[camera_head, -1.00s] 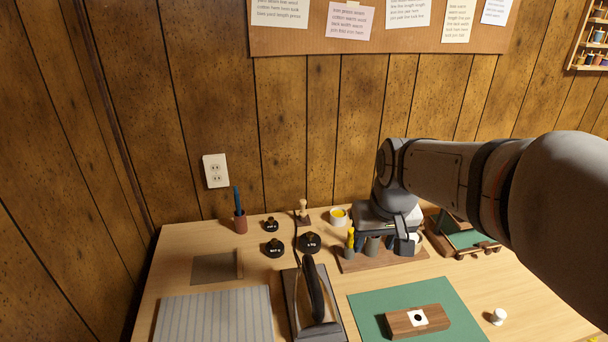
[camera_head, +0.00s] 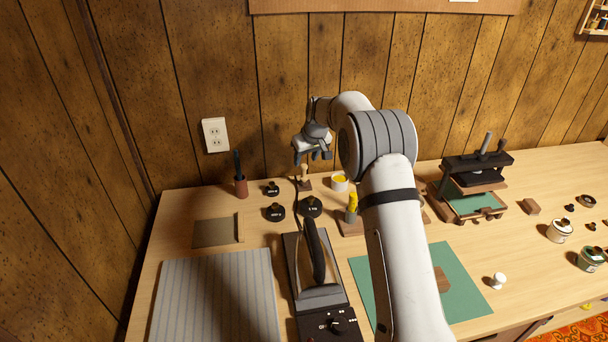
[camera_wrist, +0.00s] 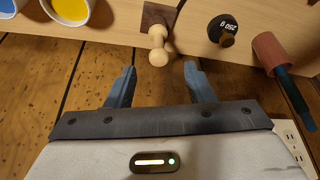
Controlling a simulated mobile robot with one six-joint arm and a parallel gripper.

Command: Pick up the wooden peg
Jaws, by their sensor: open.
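The wooden peg (camera_head: 305,170) is pale, with a round knob, and stands on a small dark base at the back of the table. In the wrist view the peg (camera_wrist: 158,46) rises from its square base just beyond the fingertips, roughly centred between them and apart from both. My gripper (camera_head: 314,158) is above and close to the peg near the back wall, fingers pointing down. The wrist view shows my gripper (camera_wrist: 160,70) open with nothing between its fingers.
Black weights (camera_head: 310,206) stand in front of the peg. A white pot of yellow (camera_head: 339,184) is to its right and a brown cup with a dark-handled tool (camera_head: 241,188) to its left. An iron (camera_head: 313,255) stands nearer. The wall outlet (camera_head: 215,134) is behind.

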